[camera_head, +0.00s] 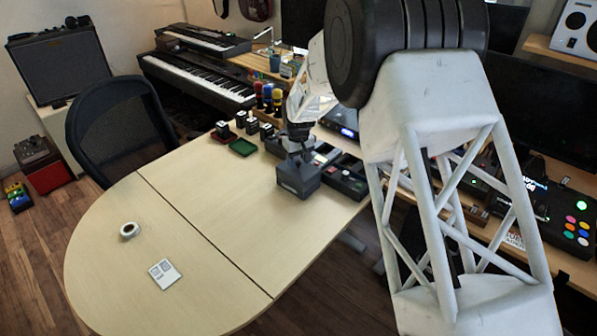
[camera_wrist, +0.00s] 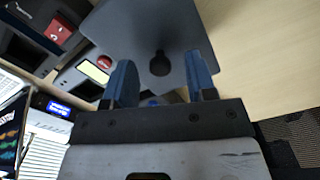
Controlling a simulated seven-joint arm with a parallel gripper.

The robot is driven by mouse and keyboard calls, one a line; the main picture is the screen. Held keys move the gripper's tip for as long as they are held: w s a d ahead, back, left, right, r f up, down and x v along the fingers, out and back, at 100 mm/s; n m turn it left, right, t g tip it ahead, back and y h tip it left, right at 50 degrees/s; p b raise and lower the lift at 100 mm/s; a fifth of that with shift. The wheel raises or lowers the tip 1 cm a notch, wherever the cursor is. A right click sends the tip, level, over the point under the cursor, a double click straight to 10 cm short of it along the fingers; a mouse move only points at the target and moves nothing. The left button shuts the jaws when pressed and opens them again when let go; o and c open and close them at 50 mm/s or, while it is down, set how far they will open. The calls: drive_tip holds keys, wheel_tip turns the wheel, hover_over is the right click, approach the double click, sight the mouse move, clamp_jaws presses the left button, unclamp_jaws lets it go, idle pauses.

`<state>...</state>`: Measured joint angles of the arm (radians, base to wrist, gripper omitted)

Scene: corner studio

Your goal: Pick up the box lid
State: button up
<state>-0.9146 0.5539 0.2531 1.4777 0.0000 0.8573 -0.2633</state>
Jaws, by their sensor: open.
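The box lid (camera_wrist: 150,25) is a flat dark grey plate with a black round knob (camera_wrist: 160,63) in the wrist view. In the head view the dark grey box (camera_head: 298,181) stands near the back edge of the wooden table, and its lid top is partly hidden by my gripper. My gripper (camera_head: 298,156) is directly over the box. In the wrist view my gripper (camera_wrist: 161,58) is open, with one blue finger on each side of the knob. Gaps show between the knob and both fingers; I cannot tell the height of the fingertips exactly.
Dark trays (camera_head: 346,180) lie just right of the box. A green pad (camera_head: 242,147) and several stamps stand to its left. A tape roll (camera_head: 129,230) and a white card (camera_head: 164,274) lie on the table (camera_head: 215,240), whose front is mostly clear.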

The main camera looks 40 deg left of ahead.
drive_tip(key=shift+f, duration=0.7)
drive_tip(key=shift+c, duration=0.3)
clamp_jaws()
